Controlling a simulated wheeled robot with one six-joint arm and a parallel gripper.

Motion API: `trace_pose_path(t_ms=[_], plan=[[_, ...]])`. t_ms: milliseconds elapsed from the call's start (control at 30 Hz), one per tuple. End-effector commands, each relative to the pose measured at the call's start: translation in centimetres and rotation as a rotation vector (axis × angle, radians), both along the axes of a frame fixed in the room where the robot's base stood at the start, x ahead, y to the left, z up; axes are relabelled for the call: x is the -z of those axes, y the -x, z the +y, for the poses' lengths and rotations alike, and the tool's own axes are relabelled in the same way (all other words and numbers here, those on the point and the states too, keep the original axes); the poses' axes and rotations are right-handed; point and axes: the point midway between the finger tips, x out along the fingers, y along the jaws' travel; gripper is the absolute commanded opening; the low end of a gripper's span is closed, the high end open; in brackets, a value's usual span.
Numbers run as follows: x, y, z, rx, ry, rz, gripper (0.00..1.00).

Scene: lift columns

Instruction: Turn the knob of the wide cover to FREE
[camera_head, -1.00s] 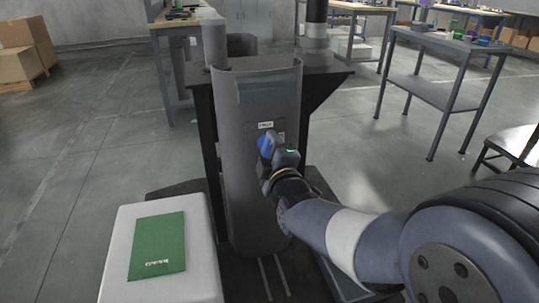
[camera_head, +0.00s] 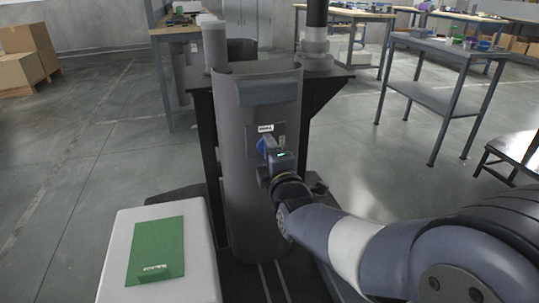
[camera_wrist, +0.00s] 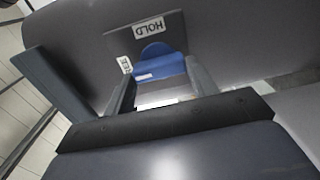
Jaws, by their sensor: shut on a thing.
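The wide cover (camera_head: 240,195) is a tall grey curved shell standing upright in front of a dark column frame. Its blue knob (camera_head: 263,145) sits on a dark plate, below a white label. In the wrist view the knob (camera_wrist: 158,62) lies between the two fingers of my gripper (camera_wrist: 162,84), which is shut on it. A label reading HOLD (camera_wrist: 146,27) is beside the knob on the plate, and a smaller label (camera_wrist: 125,65), hard to read, is near the left finger. In the head view my gripper (camera_head: 270,160) hides part of the knob.
A white box-like stand (camera_head: 120,225) with a green sheet (camera_head: 157,245) on it is left of the cover. A grey two-shelf table (camera_head: 440,95) and a dark stool (camera_head: 510,150) stand to the right. Open floor lies between.

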Motion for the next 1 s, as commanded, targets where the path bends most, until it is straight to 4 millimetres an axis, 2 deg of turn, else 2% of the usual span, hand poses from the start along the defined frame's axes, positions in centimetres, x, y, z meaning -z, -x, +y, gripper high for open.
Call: trace_pose_path(t_ms=[100, 133, 367, 733, 867, 1000], plan=[[0.0, 0.0, 0.0, -0.001, 0.005, 0.000, 0.32], [0.0, 0.0, 0.0, -0.001, 0.005, 0.000, 0.56], [0.0, 0.0, 0.0, -0.001, 0.003, -0.001, 0.75], [-0.2, 0.7, -0.1, -0.001, 0.001, -0.001, 0.76], [-0.3, 2.5, -0.5, -0.001, 0.001, -0.001, 0.76], [-0.3, 5.2, -1.0, -0.001, 0.002, -0.002, 0.76]])
